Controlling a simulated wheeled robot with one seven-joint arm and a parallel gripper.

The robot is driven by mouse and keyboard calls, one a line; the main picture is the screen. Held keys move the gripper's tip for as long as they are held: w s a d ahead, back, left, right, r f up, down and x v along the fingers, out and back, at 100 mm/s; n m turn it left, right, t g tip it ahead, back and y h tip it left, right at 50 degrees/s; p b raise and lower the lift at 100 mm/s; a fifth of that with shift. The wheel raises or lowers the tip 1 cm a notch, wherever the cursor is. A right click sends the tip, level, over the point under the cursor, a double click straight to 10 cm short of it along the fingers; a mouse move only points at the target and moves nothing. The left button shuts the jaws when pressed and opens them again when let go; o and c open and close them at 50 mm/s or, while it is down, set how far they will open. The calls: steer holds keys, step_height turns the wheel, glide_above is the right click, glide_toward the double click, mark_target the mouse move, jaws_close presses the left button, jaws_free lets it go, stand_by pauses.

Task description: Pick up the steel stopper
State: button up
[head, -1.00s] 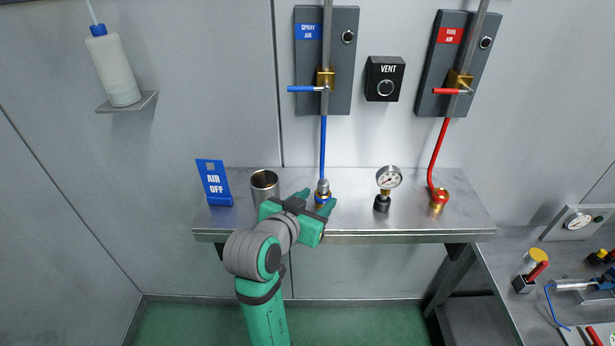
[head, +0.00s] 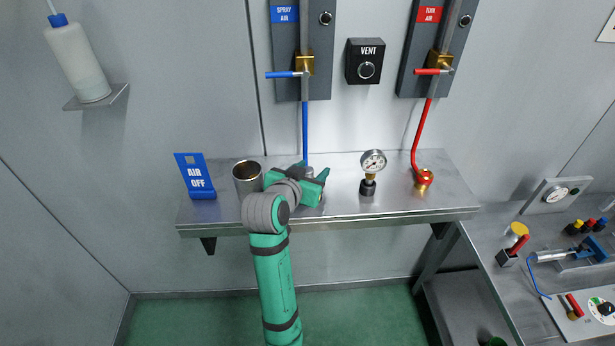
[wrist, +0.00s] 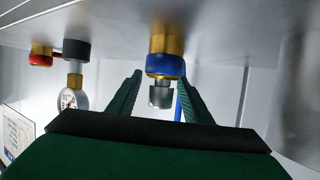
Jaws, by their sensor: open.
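The steel stopper (wrist: 160,96) is a small silver cylinder seated in a brass fitting with a blue ring (wrist: 165,65) on the shelf. The wrist view shows it upside down. In the head view the stopper (head: 308,172) is partly hidden by my gripper, below the blue pipe. My gripper (wrist: 160,82) is open, with one green finger on each side of the stopper and a gap visible on both sides. In the head view my gripper (head: 314,171) is over the shelf at the fitting.
A steel cup (head: 247,178) stands close left of my gripper, beside the blue AIR OFF sign (head: 195,177). A pressure gauge (head: 372,163) stands to the right, then a red-and-brass fitting (head: 424,180). The blue pipe (head: 305,130) runs down behind the stopper. The steel shelf (head: 340,195) is otherwise mostly clear.

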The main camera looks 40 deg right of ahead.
mark_target(307, 172)
steer(key=shift+w+d+f, duration=0.25)
steer(key=shift+w+d, duration=0.1)
steer(key=shift+d, duration=0.2)
steer(key=c, duration=1.1)
steer(key=shift+c, duration=0.2)
steer(key=shift+r, duration=0.1)
steer(key=shift+r, duration=0.6)
steer(key=a+r, duration=0.1)
steer(key=r, duration=0.1)
steer(key=s+a+r, duration=0.1)
steer(key=r, duration=0.1)
steer(key=s+a+r, duration=0.1)
steer(key=r, duration=0.2)
steer(key=shift+s+a+r, duration=0.1)
steer(key=shift+s+a, duration=0.1)
steer(key=shift+a, duration=0.2)
jaws_close()
steer(key=s+d+v, duration=0.1)
steer(key=v, duration=0.9)
steer(key=shift+s+a+r, duration=0.2)
steer(key=shift+a+r, duration=0.1)
